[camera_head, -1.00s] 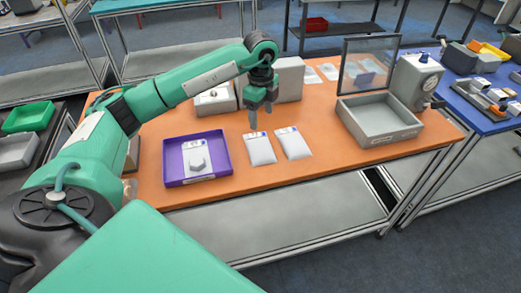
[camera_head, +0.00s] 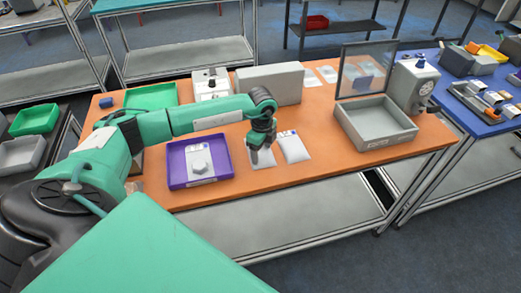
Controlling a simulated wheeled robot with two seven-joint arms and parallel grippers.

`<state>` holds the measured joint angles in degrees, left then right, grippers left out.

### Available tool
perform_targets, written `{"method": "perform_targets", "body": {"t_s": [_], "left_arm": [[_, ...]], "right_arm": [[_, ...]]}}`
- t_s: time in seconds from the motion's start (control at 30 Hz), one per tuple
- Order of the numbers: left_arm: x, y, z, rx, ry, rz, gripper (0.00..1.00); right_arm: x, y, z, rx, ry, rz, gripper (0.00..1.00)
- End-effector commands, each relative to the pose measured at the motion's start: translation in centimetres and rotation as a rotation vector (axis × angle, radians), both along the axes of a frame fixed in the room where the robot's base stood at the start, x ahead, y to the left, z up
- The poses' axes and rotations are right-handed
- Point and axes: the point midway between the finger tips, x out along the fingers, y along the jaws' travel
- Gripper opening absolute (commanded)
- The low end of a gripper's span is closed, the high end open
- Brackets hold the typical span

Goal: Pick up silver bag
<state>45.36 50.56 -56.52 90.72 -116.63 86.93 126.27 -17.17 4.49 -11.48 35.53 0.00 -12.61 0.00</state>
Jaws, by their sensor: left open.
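Two silver-white bags lie side by side on the orange table. The left bag (camera_head: 263,159) is partly hidden under my left gripper. The right bag (camera_head: 294,148) lies just beside it and shows almost whole. My left gripper (camera_head: 260,155) is open and points down at the left bag, its fingertips at or just above it. I cannot tell whether the fingers touch the bag. My right gripper is not in view.
A purple tray (camera_head: 176,181) with a bag and a hexagonal piece in it stands to the left. A grey bin (camera_head: 352,128) stands at the right. A grey box (camera_head: 285,82), a small white device (camera_head: 209,82) and a green tray (camera_head: 153,95) are at the back.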

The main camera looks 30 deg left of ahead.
Motion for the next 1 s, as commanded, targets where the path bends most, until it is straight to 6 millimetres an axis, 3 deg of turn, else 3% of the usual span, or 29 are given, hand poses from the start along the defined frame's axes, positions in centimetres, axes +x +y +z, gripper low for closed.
{"method": "perform_targets", "body": {"t_s": [0.3,0.57,1.0], "left_arm": [[0.0,0.0,-0.9,0.0,0.0,-0.001,0.68],[0.0,0.0,-0.9,-0.001,0.0,-0.001,0.19],[0.1,0.0,0.1,-0.001,-0.003,0.0,0.17]], "right_arm": [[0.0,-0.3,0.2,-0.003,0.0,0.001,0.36],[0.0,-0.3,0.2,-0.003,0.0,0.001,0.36],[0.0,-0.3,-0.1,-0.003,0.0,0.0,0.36]]}}
